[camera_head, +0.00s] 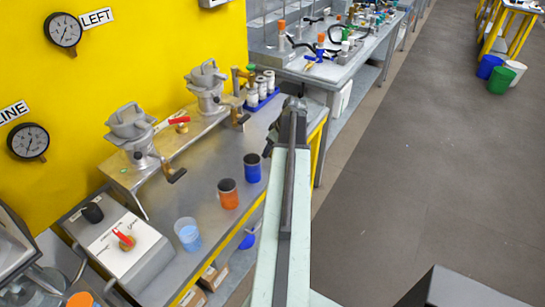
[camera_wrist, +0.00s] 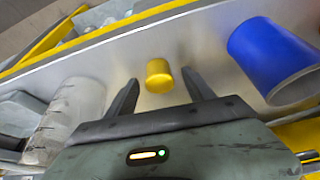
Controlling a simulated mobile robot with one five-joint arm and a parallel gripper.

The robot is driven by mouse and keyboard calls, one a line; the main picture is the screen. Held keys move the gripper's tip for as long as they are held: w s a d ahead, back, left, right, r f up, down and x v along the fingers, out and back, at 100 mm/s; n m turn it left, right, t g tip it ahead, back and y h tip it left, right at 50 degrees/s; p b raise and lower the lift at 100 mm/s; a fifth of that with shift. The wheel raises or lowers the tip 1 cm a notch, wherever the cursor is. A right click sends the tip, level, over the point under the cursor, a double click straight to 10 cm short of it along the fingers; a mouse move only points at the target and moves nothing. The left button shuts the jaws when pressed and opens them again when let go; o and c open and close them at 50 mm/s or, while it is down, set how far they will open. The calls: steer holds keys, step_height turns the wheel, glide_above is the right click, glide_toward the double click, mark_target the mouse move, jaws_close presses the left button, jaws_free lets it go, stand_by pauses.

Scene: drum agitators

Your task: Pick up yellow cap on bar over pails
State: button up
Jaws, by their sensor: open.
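The yellow cap (camera_wrist: 159,76) is a short, round-topped piece on a long grey metal surface in the wrist view. My gripper (camera_wrist: 160,77) is open, with one dark finger to the left of the cap and one to the right. The cap shows in the gap between the fingertips, and I see no finger touching it. How far the fingers are above or short of it is hard to tell. I cannot make out the cap in the head view, where my arm reaches over the bench edge and its jaws are not clear.
In the wrist view, a blue cylinder (camera_wrist: 272,58) is close on the right and a whitish one (camera_wrist: 72,112) on the left. The head view shows blue (camera_head: 252,168), orange (camera_head: 228,194) and clear bluish (camera_head: 187,234) cups on the bench.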

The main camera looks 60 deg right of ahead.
steer(key=shift+w+f, duration=0.15)
steer(key=shift+f, duration=0.45)
steer(key=shift+r, duration=0.2)
jaws_close()
step_height(320, 180, up, 10)
steer(key=p, duration=1)
steer(key=shift+r, duration=0.15)
steer(key=shift+f, duration=0.2)
